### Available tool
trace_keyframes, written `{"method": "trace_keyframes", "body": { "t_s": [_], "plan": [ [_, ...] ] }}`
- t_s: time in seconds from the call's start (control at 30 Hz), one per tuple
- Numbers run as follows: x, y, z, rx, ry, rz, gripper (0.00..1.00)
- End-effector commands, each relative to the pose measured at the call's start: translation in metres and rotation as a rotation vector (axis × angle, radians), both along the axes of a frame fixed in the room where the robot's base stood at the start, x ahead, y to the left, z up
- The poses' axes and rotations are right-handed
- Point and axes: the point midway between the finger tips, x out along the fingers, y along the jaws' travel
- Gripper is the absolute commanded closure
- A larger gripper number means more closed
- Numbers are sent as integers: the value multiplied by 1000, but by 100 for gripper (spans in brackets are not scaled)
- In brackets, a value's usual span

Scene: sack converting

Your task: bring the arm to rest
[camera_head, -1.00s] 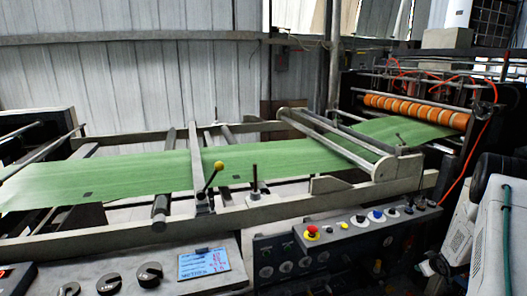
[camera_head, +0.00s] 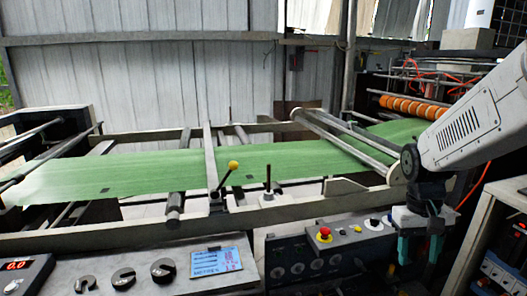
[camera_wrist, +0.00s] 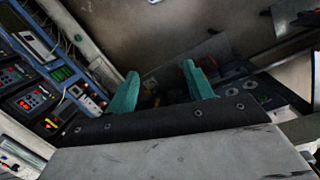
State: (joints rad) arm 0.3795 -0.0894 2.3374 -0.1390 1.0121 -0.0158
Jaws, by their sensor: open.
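My gripper (camera_head: 421,247) hangs below the end of my arm at the right of the head view, in front of the machine's control panel. Its two teal fingers stand apart with nothing between them. In the wrist view my gripper (camera_wrist: 161,92) also shows open and empty, with dark, blurred machine parts beyond the fingertips. My arm hides the right end of the button panel and part of the roller area.
A green web (camera_head: 110,173) runs across the machine frame to orange rollers (camera_head: 413,107). A yellow-knobbed lever (camera_head: 233,166) and a red emergency button (camera_head: 324,234) stand left of my gripper. An open electrical cabinet (camera_head: 502,262) is close on the right.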

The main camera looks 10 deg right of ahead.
Motion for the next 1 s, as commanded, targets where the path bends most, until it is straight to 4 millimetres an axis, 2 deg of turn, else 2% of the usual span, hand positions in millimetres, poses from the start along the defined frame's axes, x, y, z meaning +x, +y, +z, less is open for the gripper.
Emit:
{"method": "trace_keyframes", "body": {
  "t_s": [0.03,0.2,0.3,0.4,0.53,0.7,1.0],
  "plan": [
    [-15,20,13,12,-2,14,49],
    [-66,77,41,60,-6,57,49],
    [-91,103,53,79,-38,102,49],
    [-108,122,62,84,-101,155,49],
    [-120,136,74,74,-187,221,49],
    [-123,146,87,68,-254,277,49],
    [-123,148,87,69,-252,287,49]
  ]
}}
